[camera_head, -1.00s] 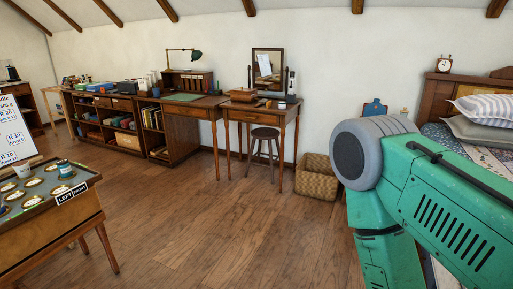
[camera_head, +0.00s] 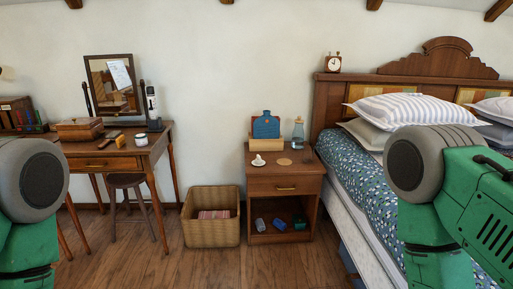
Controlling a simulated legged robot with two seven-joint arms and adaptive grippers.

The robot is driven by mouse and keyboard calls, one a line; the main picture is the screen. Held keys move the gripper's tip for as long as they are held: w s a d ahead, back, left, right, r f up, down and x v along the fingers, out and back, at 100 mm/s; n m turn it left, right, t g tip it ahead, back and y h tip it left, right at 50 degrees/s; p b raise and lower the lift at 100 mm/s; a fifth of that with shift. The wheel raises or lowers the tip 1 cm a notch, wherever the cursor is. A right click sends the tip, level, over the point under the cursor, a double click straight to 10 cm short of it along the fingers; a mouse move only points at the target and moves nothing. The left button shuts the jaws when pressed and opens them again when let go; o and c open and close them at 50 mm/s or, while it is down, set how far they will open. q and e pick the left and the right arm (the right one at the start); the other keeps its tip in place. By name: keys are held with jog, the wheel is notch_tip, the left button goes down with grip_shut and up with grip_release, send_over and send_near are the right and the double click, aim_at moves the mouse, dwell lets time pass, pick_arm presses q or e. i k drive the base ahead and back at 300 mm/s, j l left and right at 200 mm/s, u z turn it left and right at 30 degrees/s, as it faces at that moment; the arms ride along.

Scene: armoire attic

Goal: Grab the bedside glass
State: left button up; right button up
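A wooden nightstand (camera_head: 262,184) stands left of the bed in the head view. A clear bottle-shaped glass vessel (camera_head: 298,134) stands upright at the back right of its top. A small dark, see-through item (camera_head: 307,160) sits near the front right of the top; it is too small to tell if it is a drinking glass. A round tan coaster (camera_head: 284,161) lies bare beside it. Only green links and grey joints of my two arms show, at the left and right edges. Neither gripper is in view, and both arms are well short of the nightstand.
A blue bottle-shaped object (camera_head: 266,125) and a small white object (camera_head: 258,160) share the nightstand top. A wicker basket (camera_head: 211,230) stands on the floor to its left, and the bed (camera_head: 362,192) is close on its right. Wooden floor in front is clear.

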aim_at(308, 151)
jog(key=i+j+z, duration=0.15)
jog(key=i+z, duration=0.3)
jog(key=i, duration=0.25)
jog(key=i+j+z, duration=0.35)
jog(key=i+z, duration=0.15)
jog(key=i, duration=0.15)
jog(key=i+j+z, duration=0.45)
jog(key=i+j, duration=0.15)
